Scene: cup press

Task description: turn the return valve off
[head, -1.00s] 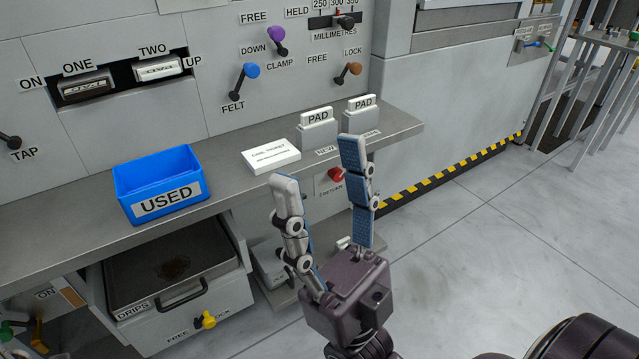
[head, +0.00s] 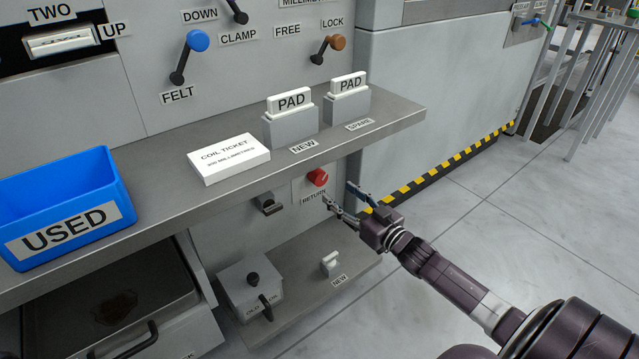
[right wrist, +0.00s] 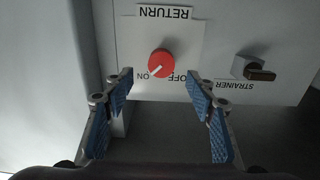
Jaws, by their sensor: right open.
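The return valve is a red round knob (head: 318,177) on a pale plate labelled RETURN, on the wall under the counter. In the right wrist view, which shows the labels upside down, the knob (right wrist: 161,62) has a white mark pointing to the lower left, at the ON side; OFF is at the lower right. My right gripper (head: 338,191) is open and empty, just in front of the plate and below the counter. In the wrist view its blue-padded fingers (right wrist: 160,82) stand either side of the knob's line, apart from it. My left gripper is not in view.
The grey counter (head: 365,137) overhangs the knob. A strainer handle (right wrist: 254,69) sits beside the plate. Below, a low shelf (head: 312,300) bears a grey box (head: 240,290) and a small white piece (head: 330,263). The floor to the right is clear.

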